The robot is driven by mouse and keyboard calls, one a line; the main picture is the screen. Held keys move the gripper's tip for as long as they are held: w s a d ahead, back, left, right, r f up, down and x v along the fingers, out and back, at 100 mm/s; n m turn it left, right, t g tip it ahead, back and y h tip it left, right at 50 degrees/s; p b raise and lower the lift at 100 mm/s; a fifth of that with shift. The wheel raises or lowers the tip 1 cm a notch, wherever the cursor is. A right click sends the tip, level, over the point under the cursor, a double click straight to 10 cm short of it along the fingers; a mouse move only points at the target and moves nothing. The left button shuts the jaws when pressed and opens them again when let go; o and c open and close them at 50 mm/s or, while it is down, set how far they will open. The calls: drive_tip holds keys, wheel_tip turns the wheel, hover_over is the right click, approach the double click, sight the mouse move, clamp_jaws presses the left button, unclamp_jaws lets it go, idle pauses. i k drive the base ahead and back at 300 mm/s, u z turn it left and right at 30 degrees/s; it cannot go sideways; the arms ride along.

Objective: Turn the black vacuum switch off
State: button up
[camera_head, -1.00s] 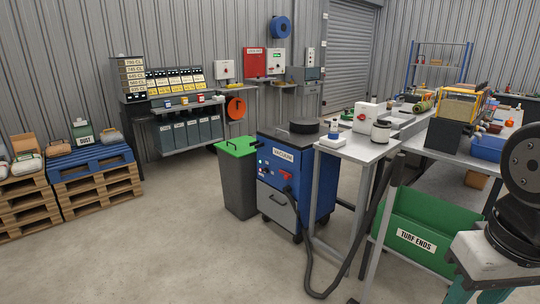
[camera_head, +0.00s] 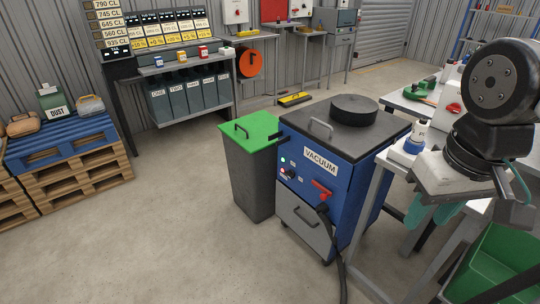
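The blue vacuum (camera_head: 345,184) stands on the floor at the centre, with a black top and a VACUUM label. Its control panel is on the front left face. A small control (camera_head: 284,171) sits there below a lit green lamp (camera_head: 283,160); it is too small to tell the black switch's position. A red handle (camera_head: 321,190) is on the front, above the black hose. My gripper (camera_head: 434,213) is at the right, over the workbench edge and well apart from the vacuum. Teal finger parts show under its pale body, but their opening is unclear.
A grey bin with a green lid (camera_head: 249,131) stands close at the vacuum's left. The black hose (camera_head: 338,262) runs down in front. The bench (camera_head: 402,154) with a white bottle (camera_head: 416,136) is to the right. Floor at left front is clear.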

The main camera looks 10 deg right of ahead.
sight(290, 174)
drive_tip(key=u, duration=0.05)
drive_tip(key=i, duration=0.5)
drive_tip(key=u, duration=0.05)
drive_tip(key=k, duration=0.65)
drive_tip(key=u, duration=0.4)
drive_tip(key=i, duration=1.35)
drive_tip(key=z, duration=0.1)
